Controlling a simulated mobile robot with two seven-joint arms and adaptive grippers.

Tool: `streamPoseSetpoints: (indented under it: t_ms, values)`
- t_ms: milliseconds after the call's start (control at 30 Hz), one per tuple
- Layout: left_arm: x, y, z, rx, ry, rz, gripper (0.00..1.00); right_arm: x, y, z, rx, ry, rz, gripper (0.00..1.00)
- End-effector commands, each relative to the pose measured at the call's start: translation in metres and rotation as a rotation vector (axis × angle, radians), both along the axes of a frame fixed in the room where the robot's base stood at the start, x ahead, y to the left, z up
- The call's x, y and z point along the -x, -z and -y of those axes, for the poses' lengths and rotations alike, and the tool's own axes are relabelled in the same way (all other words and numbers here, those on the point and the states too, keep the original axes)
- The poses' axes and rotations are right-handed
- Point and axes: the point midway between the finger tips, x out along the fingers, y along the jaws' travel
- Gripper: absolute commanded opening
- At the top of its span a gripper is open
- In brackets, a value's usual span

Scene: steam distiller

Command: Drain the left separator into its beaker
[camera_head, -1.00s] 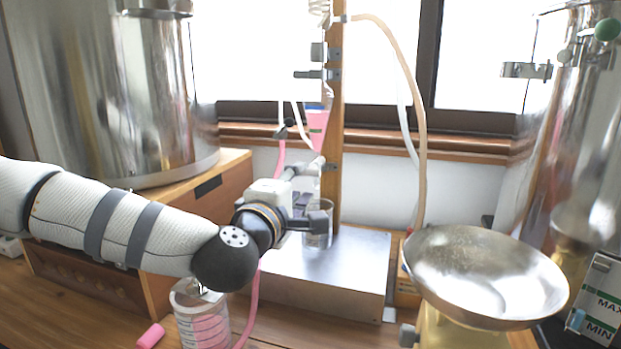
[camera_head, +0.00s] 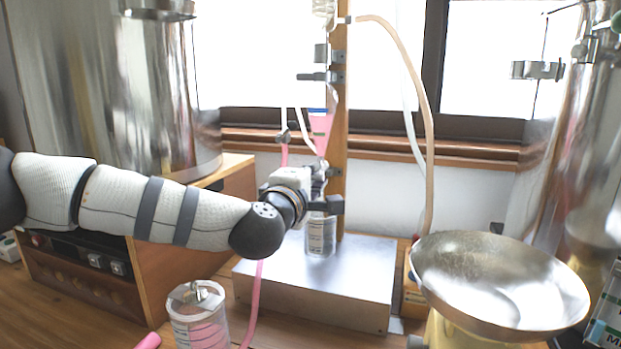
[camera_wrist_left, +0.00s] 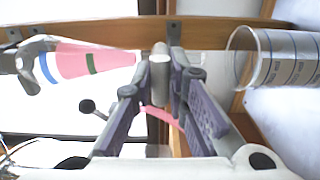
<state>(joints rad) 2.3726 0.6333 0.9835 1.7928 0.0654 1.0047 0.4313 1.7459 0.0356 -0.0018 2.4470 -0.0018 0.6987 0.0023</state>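The left separator (camera_head: 320,128) is a pink-filled funnel clamped upright on a wooden post; in the left wrist view it lies sideways (camera_wrist_left: 92,62). Its narrow end points towards my left gripper (camera_head: 332,190). In the left wrist view my left gripper (camera_wrist_left: 160,72) is open, its two fingers on either side of a small grey cylindrical part (camera_wrist_left: 160,68) under the separator, probably its tap. Whether the fingertips touch it is unclear. The clear beaker (camera_head: 320,238) stands on the metal base just below the gripper; it also shows in the left wrist view (camera_wrist_left: 275,58). My right gripper is not in view.
The metal base (camera_head: 330,290) carries the beaker. A jar with pink coils (camera_head: 198,318) stands at the front left, beside a pink tube (camera_head: 255,300). A scale pan (camera_head: 500,285) is at the right. A large steel vessel (camera_head: 110,90) stands at the back left.

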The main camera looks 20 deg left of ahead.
Motion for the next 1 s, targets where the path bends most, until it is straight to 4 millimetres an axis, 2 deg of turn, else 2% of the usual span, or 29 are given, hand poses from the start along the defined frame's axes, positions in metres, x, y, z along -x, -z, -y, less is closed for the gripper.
streamPoseSetpoints:
  t_ms: [100,267,367,533,800,900,1000]
  values:
    - [0.0,0.001,0.0,0.012,-0.001,-0.001,0.01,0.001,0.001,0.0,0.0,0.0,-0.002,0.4]
    - [-0.001,0.006,-0.001,0.266,-0.002,-0.014,0.0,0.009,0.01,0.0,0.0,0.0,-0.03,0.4]
    - [-0.001,0.002,-0.001,0.308,-0.002,-0.012,0.0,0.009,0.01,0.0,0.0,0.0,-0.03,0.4]
    - [-0.002,0.008,-0.001,0.606,-0.005,-0.027,0.0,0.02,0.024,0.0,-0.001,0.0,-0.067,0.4]
    - [-0.002,0.008,-0.001,1.074,-0.005,-0.04,0.0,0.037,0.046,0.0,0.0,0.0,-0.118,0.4]
    - [-0.002,0.007,-0.002,1.219,-0.005,-0.044,0.0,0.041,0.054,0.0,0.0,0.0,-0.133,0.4]
    - [0.0,0.001,-0.002,1.23,-0.003,-0.041,0.0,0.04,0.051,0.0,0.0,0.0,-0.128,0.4]
